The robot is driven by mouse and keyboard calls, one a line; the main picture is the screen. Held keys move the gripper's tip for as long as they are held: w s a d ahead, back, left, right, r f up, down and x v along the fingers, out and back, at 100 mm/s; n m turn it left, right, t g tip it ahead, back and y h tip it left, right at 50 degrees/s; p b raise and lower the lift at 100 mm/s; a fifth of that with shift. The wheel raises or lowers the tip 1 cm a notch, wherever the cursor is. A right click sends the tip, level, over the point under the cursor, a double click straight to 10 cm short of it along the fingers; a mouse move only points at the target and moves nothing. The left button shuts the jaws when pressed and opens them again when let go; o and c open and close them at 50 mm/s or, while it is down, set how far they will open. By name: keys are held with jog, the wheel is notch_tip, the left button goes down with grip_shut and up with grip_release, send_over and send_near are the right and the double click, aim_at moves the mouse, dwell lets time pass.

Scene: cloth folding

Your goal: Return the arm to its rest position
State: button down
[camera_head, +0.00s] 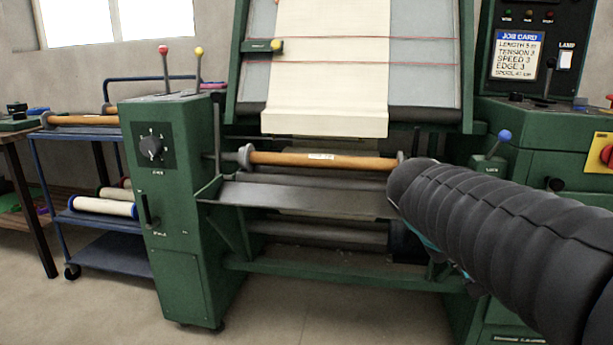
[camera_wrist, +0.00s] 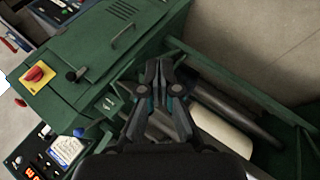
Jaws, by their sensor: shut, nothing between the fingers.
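My gripper (camera_wrist: 163,64) shows in the wrist view with its fingers together and nothing between them. It hangs over the green machine, with rollers and a pale cream surface (camera_wrist: 222,132) below and to the right of it. In the head view my black ribbed arm reaches in from the right, in front of the machine's right side. The gripper itself is hidden there. A cream cloth (camera_head: 330,75) hangs down the sloped panel at the back. A wooden spindle (camera_head: 320,160) lies across the machine below the cloth's lower edge.
A green control cabinet (camera_head: 175,215) with levers stands left. A job card (camera_head: 517,55) and a yellow plate with red knob (camera_head: 602,155) are on the right; the plate also shows in the wrist view (camera_wrist: 37,75). A blue cart (camera_head: 95,235) holds rolls at far left.

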jog(key=s+a+f+y+p, duration=0.1)
jog(key=s+a+f+y, duration=0.2)
jog(key=s+a, duration=0.2)
jog(key=s+a+f+t+y+p, duration=0.1)
jog(key=s+a+f+y+p, duration=0.1)
jog(key=s, duration=0.8)
jog(key=a+f+y, duration=0.1)
jog(key=a+y, duration=0.1)
jog(key=a, duration=0.1)
jog(key=shift+a+f+m+p, duration=0.3)
jog(key=shift+a+f+m, duration=0.05)
jog(key=shift+m, duration=0.05)
